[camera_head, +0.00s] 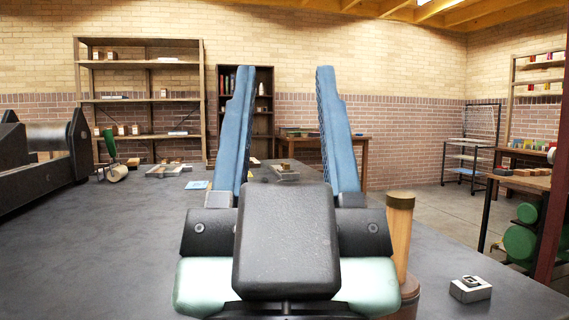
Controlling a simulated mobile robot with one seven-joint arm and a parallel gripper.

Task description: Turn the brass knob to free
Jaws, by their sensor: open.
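My gripper (285,75) is in the middle of the view, with its two blue fingers pointing away over the dark table. The fingers stand wide apart with nothing held between them. I cannot pick out a brass knob for certain. An upright wooden post with a brass-coloured cap (400,200) stands just right of my gripper, and its lower part is partly hidden. A small grey metal block (285,173) with a brownish piece on top lies farther back, seen between the fingers. My gripper's body hides the table in front of it.
A large black press with a roller (48,137) stands at the left. A green-handled hand roller (113,160) and flat grey blocks (165,170) lie at the back left. A grey metal block (470,289) sits near the right edge. The left middle of the dark table (100,250) is clear.

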